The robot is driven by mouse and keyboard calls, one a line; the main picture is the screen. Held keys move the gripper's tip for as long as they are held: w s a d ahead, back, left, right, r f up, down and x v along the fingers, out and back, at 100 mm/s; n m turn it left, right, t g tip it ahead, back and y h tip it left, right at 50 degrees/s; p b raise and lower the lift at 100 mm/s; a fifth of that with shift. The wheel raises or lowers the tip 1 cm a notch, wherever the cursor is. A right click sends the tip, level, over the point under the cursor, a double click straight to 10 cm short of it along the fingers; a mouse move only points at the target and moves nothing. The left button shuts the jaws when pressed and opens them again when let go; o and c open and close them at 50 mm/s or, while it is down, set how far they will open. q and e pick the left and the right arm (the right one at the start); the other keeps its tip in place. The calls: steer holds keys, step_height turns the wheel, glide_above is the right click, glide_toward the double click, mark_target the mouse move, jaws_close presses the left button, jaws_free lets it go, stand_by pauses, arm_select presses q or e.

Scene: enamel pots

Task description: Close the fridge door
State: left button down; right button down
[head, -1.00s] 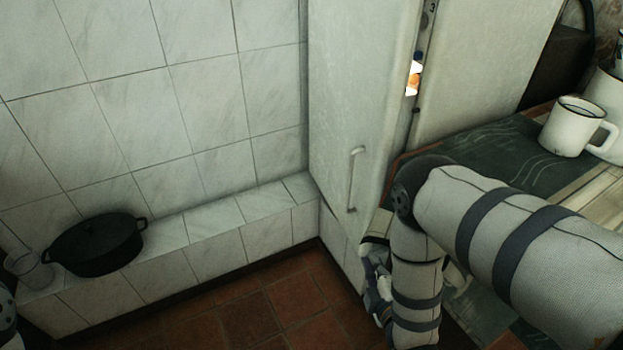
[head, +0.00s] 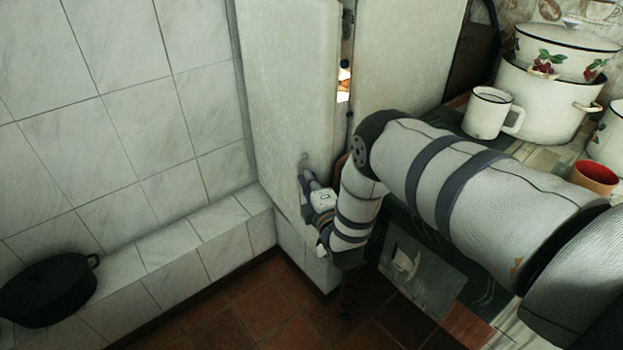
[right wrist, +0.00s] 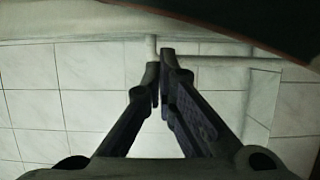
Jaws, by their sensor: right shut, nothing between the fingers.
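The fridge door (head: 285,70) is a tall pale panel left of the pale fridge body (head: 405,65) in the head view. It stands ajar: a narrow gap (head: 345,85) between them shows the lit inside. The door's handle is mostly hidden by my right gripper (head: 306,176), which is at the door's front face near its lower part. I cannot tell whether it touches the door. In the right wrist view the right gripper's dark fingers (right wrist: 163,60) meet at the tips with nothing between them. My left gripper is not in view.
A tiled wall (head: 120,110) and low tiled ledge (head: 165,247) lie left, with a black pot (head: 48,290) on the ledge. At right, a table holds a white mug (head: 487,112), enamel pots (head: 540,105) and a red cup (head: 594,177) near my right arm. Brown floor tiles are clear below.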

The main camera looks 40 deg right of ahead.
steer(key=shift+d, duration=0.35)
